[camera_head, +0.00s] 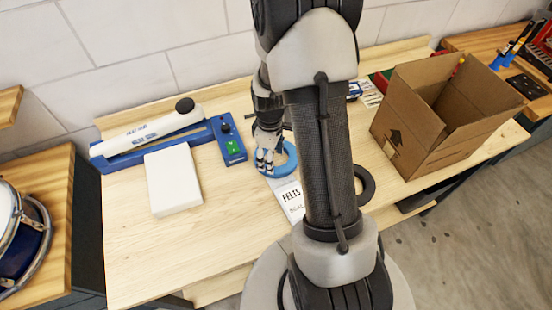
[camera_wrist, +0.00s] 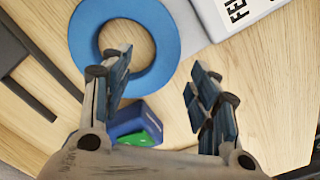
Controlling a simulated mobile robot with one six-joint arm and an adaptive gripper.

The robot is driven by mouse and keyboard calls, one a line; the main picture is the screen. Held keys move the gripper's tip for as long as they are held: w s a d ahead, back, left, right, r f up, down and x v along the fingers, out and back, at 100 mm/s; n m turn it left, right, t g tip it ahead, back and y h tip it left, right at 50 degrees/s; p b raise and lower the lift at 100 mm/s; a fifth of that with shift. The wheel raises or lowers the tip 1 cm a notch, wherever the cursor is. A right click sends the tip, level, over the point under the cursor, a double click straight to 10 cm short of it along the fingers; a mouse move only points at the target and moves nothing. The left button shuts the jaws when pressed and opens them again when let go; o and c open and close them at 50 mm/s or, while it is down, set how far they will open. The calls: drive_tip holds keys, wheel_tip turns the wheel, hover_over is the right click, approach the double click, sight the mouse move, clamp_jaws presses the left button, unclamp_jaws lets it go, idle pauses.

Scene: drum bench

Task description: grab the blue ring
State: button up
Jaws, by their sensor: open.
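The blue ring (camera_head: 290,157) lies flat on the wooden bench, partly hidden by my gripper (camera_head: 265,163) in the head view. In the wrist view the blue ring (camera_wrist: 166,42) fills the upper left, its hole facing up. My gripper (camera_wrist: 162,66) is open, with nothing between its fingers. In that view the left finger overlaps the ring's hole and lower band, and the right finger is to the right of the ring, over bare wood. I cannot tell whether a finger touches the ring.
A white card marked "FELTS" (camera_head: 291,200) lies beside the ring. A blue-and-white sealer (camera_head: 232,148) with a green switch and a white block (camera_head: 172,181) stand to the left. A cardboard box (camera_head: 425,140) stands to the right. A dark ring (camera_head: 368,184) shows behind my arm.

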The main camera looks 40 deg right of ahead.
drive_tip(key=f, duration=0.2)
drive_tip(key=f+b, duration=0.1)
drive_tip(key=f, duration=0.2)
drive_tip(key=shift+s+a+f+b, duration=0.1)
drive_tip(key=shift+a+f+b, duration=0.1)
drive_tip(key=shift+f+b, duration=0.15)
drive_tip(key=shift+r, duration=0.1)
drive_tip(key=shift+c, duration=0.5)
drive_tip(key=c, duration=0.7)
